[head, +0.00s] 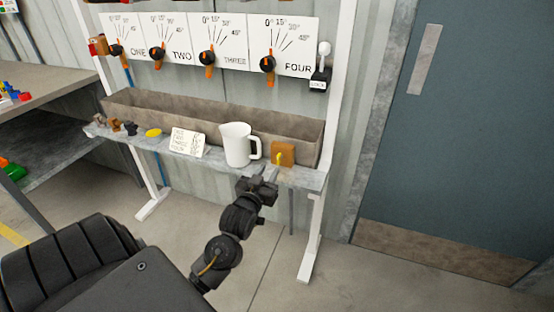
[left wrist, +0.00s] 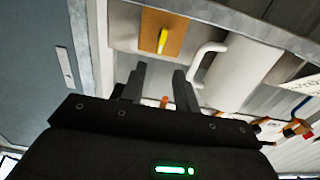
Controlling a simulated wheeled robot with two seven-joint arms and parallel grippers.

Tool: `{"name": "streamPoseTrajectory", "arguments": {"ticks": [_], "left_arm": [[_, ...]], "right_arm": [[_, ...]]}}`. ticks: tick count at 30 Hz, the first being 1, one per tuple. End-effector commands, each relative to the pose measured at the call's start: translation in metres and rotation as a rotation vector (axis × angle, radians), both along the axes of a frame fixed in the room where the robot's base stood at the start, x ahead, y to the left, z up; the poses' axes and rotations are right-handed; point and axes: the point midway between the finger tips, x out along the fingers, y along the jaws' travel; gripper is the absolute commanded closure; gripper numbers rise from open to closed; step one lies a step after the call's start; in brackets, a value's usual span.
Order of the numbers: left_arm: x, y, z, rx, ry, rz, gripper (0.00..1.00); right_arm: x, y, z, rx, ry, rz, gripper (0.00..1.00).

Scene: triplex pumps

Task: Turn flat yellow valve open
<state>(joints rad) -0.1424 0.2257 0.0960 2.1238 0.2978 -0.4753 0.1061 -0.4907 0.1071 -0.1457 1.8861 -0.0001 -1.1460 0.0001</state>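A square orange-brown block (head: 284,152) with a small flat yellow handle (head: 279,158) stands at the right end of the grey shelf. In the left wrist view, the yellow handle (left wrist: 162,40) runs along the block (left wrist: 178,28), beyond my fingertips. My left gripper (head: 262,182) is just in front of the shelf edge, below and left of the block. In the left wrist view its two fingers (left wrist: 160,70) are spread with nothing between them, apart from the handle. My right gripper is not in view.
A white pitcher (head: 237,146) stands just left of the block, close to my left gripper. A paper sign (head: 187,142) and a yellow oval item (head: 153,132) lie further left on the shelf. Numbered dials with orange handles (head: 208,60) hang above. A blue door (head: 470,130) is at right.

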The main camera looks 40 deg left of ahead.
Motion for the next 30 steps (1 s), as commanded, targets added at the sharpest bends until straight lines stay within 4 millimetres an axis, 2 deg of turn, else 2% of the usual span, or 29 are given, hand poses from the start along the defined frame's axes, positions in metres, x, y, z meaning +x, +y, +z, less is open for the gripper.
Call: {"name": "streamPoseTrajectory", "arguments": {"ticks": [6, 13, 25, 30], "left_arm": [[0.041, 0.014, 0.0, 0.002, 0.0, 0.0, 0.69], [0.069, 0.023, -0.001, 0.001, 0.0, -0.001, 0.69], [0.076, 0.026, -0.001, 0.001, 0.001, -0.001, 0.69], [0.076, 0.026, -0.001, 0.001, 0.0, -0.001, 0.9]], "right_arm": [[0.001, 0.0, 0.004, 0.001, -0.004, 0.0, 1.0], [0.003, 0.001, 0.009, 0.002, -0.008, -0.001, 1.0], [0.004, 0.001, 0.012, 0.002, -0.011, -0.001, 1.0], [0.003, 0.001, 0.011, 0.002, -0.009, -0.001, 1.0]]}}
